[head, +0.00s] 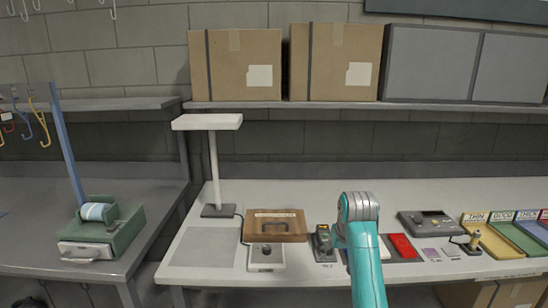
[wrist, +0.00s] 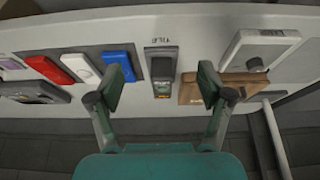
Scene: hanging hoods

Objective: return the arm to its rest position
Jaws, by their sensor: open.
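My teal arm (head: 362,245) reaches up over the front of the white workbench in the head view, and its end there hides part of the bench. In the wrist view my gripper (wrist: 163,96) is open, with its two fingers well apart and nothing between them. A dark handheld device (wrist: 161,70) lies on the bench beyond the gap between the fingers. The same device (head: 323,243) sits just left of my arm in the head view. The gripper fingers are not visible in the head view.
A brown wooden case (head: 275,226), a white box with a knob (head: 266,257) and a white lamp (head: 207,122) stand left of my arm. Cardboard boxes (head: 243,70) stand on the shelf above.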

